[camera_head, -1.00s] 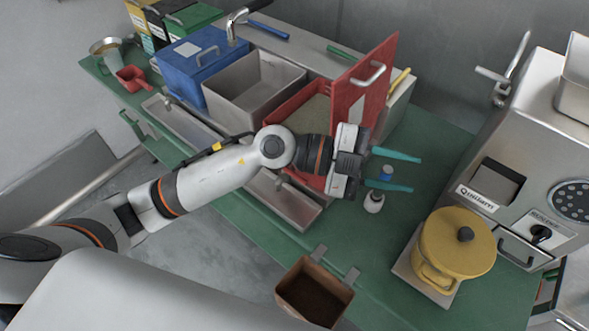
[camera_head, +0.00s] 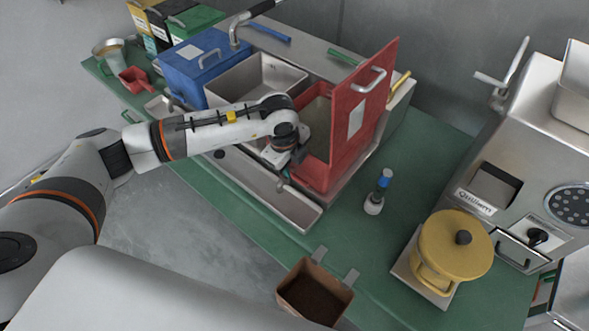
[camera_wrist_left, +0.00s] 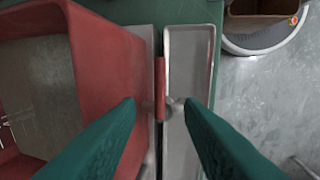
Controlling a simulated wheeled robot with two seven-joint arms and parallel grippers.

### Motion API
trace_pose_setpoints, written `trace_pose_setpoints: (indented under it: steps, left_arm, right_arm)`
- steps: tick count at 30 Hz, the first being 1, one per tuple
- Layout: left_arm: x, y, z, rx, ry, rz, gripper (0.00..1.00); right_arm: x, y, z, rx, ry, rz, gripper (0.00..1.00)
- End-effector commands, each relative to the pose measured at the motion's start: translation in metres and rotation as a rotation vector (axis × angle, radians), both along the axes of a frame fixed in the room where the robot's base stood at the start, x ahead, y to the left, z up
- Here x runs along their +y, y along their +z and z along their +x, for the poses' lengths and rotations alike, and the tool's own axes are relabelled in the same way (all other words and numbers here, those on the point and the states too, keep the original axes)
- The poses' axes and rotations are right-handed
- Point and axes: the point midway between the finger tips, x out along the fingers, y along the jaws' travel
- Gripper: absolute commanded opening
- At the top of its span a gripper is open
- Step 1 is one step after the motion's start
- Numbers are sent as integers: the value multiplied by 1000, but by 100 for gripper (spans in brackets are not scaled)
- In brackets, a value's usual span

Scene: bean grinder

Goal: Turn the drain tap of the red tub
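The red tub (camera_head: 316,174) stands in the row of tubs on the green bench, its red lid (camera_head: 361,117) raised. It also shows at the left of the left wrist view (camera_wrist_left: 112,75). Its drain tap has a red handle (camera_wrist_left: 160,80) and a small metal spout (camera_wrist_left: 175,106) over the grey trough. My left gripper (camera_wrist_left: 160,103) is open, its two teal fingers on either side of the tap handle in that view. I cannot tell whether they touch it. In the head view my left gripper (camera_head: 291,158) is at the tub's front, mostly hidden by its wrist. My right gripper is not seen.
A grey tub (camera_head: 258,82) and a blue tub (camera_head: 190,73) stand left of the red one. The metal trough (camera_head: 296,207) runs along their front. A small blue-topped bottle (camera_head: 376,196), a yellow pot (camera_head: 455,244) and a brown bin (camera_head: 315,296) are to the right and front.

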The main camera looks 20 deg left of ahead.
Motion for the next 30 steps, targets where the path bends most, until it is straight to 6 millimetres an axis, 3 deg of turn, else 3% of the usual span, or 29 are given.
trace_pose_setpoints:
  steps: [9, 20, 21, 27, 30]
  left_arm:
    - [-4, -45, 8, 3, 0, -1, 34]
    - [-4, -52, 10, 0, -1, -2, 34]
    - [-4, -52, 10, 0, -1, -2, 33]
    - [-4, -52, 10, 0, -1, -2, 0]
    - [-4, -52, 10, 0, -1, -2, 0]
  right_arm:
    - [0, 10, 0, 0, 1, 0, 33]
    - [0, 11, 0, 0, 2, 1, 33]
    - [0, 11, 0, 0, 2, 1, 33]
    - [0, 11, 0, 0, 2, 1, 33]
    - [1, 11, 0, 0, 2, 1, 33]
